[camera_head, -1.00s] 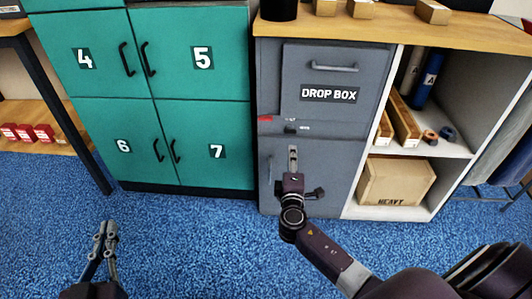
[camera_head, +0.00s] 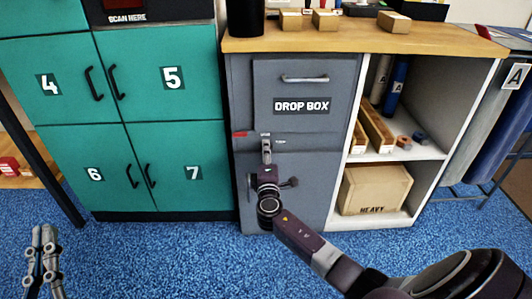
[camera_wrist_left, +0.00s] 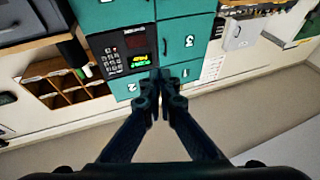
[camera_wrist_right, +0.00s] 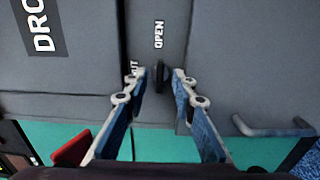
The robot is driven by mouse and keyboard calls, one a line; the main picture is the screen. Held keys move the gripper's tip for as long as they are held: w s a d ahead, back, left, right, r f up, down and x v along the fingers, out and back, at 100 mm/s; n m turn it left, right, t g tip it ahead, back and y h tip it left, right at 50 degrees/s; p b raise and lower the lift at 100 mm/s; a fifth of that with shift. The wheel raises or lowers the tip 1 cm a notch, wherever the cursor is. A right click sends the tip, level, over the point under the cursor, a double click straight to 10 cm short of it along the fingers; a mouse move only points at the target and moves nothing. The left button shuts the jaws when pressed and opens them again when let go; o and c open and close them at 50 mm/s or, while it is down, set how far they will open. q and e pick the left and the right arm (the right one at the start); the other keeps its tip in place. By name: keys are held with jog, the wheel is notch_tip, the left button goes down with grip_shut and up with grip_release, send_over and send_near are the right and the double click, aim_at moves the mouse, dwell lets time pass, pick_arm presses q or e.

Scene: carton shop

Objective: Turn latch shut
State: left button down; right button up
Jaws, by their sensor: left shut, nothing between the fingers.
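The latch (camera_wrist_right: 161,77) is a small dark knob on the grey drop box cabinet (camera_head: 301,150), beneath the drop box door. In the right wrist view it stands between my right gripper's fingertips (camera_wrist_right: 160,76), with a gap on each side. An OPEN label sits above it; the other label is partly hidden by a finger, with only "UT" readable. My right gripper (camera_head: 266,147) is open in front of the cabinet and hides the latch in the head view. My left gripper (camera_head: 43,232) is shut and empty, low at the left; its fingertips touch in the left wrist view (camera_wrist_left: 160,82).
Teal lockers (camera_head: 172,130) stand left of the cabinet. An open shelf with a HEAVY carton (camera_head: 375,190) stands at its right. A wooden top (camera_head: 350,37) carries small boxes and a black cup. A bar handle (camera_wrist_right: 270,128) sticks out near my right gripper. Blue carpet is clear in front.

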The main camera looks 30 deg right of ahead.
grip_shut()
dwell(0.3)
